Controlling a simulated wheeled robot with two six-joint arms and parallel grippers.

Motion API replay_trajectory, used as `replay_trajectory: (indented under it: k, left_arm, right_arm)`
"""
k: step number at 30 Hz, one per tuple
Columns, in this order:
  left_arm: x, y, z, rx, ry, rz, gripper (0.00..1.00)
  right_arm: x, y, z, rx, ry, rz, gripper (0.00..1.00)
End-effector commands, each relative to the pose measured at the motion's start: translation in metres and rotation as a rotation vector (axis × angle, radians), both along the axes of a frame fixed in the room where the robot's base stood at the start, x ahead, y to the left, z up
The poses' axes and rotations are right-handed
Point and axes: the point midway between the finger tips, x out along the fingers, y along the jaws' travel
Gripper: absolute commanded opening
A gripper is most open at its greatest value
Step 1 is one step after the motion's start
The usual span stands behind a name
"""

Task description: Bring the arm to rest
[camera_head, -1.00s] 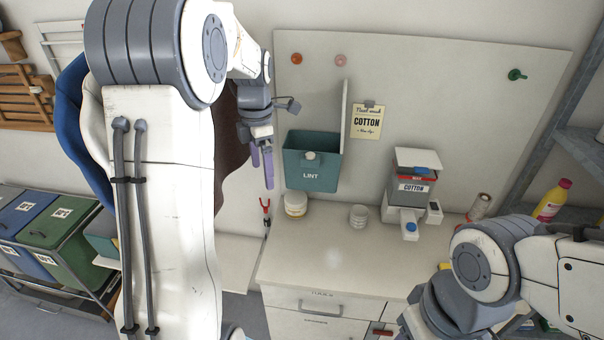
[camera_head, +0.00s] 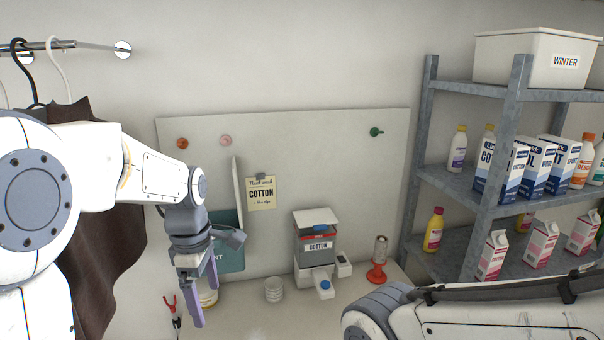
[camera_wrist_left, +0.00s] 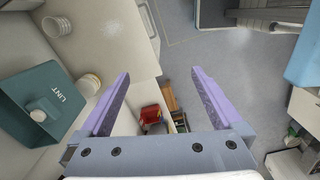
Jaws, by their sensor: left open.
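My left gripper (camera_head: 193,302) hangs in the head view with its two purple fingers pointing down, in front of the teal lint bin (camera_head: 229,255). In the left wrist view the fingers (camera_wrist_left: 160,74) are spread apart with nothing between them. My left arm, white and grey, comes in from the left and hides part of the dark cloth hanging there. My right arm (camera_head: 470,318) shows at the lower right; its gripper is out of view.
A grey metal shelf (camera_head: 490,190) with cartons and bottles stands at the right. A dark brown cloth (camera_head: 105,255) hangs at the left.

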Motion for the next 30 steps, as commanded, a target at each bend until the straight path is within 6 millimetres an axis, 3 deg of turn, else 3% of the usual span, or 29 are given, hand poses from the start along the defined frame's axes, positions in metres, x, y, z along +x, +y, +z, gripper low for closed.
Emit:
replay_trajectory:
  k: [1, 6, 10, 15, 21, 30]
  left_arm:
    - [-0.018, -0.030, -0.017, -0.002, -0.008, -0.214, 1.00]
    - [-0.083, -0.101, -0.051, -0.010, -0.039, -0.945, 1.00]
    - [-0.138, -0.133, -0.078, -0.014, -0.067, -1.473, 1.00]
    - [-0.192, -0.148, -0.106, -0.019, -0.098, -1.977, 1.00]
    - [-0.214, -0.148, -0.116, -0.020, -0.114, -2.208, 1.00]
    - [-0.215, -0.148, -0.116, -0.020, -0.114, -2.217, 1.00]
  right_arm:
    - [0.000, 0.000, -0.018, 0.000, 0.000, -0.001, 0.50]
    - [0.000, 0.000, -0.044, 0.000, 0.000, -0.004, 0.50]
    - [0.000, 0.000, -0.063, 0.000, 0.000, -0.005, 0.50]
    - [0.000, 0.000, -0.078, 0.000, 0.001, -0.007, 0.50]
    - [0.000, 0.000, -0.082, 0.000, 0.001, -0.008, 0.50]
    - [0.000, 0.000, -0.081, 0.000, 0.001, -0.008, 0.50]
